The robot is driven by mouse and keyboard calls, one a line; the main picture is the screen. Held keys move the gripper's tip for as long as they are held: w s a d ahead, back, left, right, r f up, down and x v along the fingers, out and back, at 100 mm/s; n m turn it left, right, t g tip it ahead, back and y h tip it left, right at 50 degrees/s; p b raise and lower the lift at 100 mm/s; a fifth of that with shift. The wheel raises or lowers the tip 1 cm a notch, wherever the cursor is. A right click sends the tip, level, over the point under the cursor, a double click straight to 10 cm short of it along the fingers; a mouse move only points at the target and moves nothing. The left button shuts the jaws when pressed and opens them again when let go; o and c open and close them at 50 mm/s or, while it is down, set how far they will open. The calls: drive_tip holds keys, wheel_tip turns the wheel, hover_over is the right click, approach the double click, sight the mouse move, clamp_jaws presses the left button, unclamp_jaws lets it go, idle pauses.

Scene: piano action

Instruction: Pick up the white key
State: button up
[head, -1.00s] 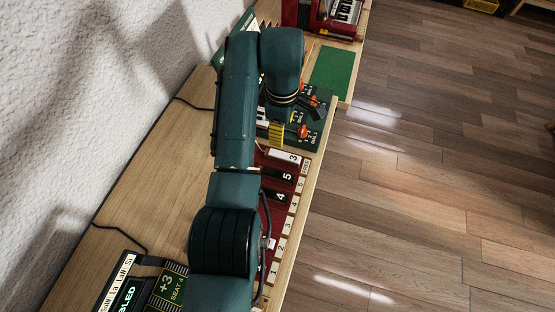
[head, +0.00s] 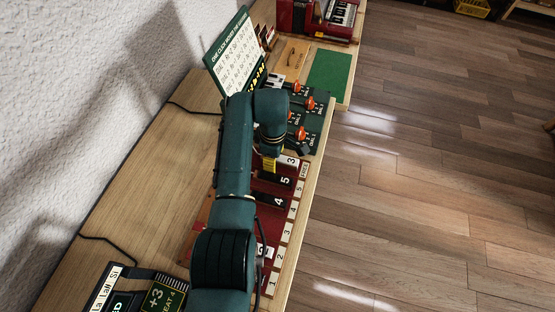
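A red tray (head: 276,211) on the wooden bench holds several numbered keys. Black keys marked 5 (head: 284,180) and 4 (head: 277,201) lie nearer. Another white key (head: 265,251) shows partly beside my arm near the tray's near end. My gripper (head: 269,165) is pointed down just left of the white key marked 3, at the tray's far end. Only a yellow part of it shows below my wrist. Its fingertips are hidden, and I cannot tell whether it touches anything.
A dark green panel with orange-topped levers (head: 301,132) stands just beyond the tray. An upright chart board (head: 237,58) leans at the wall side. A green mat (head: 330,76) and a red keyboard unit (head: 321,18) lie farther off. Bare bench (head: 150,170) is left of my arm.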

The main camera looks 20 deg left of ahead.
drive_tip(key=shift+c, duration=0.2)
clamp_jaws()
